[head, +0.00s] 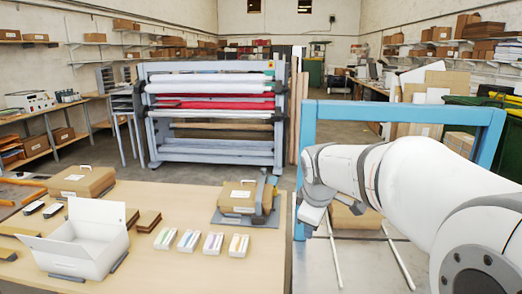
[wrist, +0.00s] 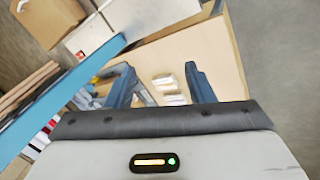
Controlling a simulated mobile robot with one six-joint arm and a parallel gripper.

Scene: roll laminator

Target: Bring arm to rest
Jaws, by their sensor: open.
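My arm reaches in from the right in the head view, white with grey joints. Its wrist end (head: 314,205) hangs beside the blue frame, to the right of the table; the fingers do not show clearly there. In the wrist view my gripper (wrist: 163,76) shows two dark blue fingers spread apart. Nothing is held between them. Small white packs (wrist: 170,86) on the table show in the gap, well beyond the fingertips.
A blue frame (head: 398,110) stands close to my arm. The wooden table (head: 170,265) holds an open white box (head: 82,240), a brown case (head: 82,181), several small packs (head: 188,240) and a cardboard box (head: 238,195) on a grey base. The roll laminator (head: 212,150) stands behind.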

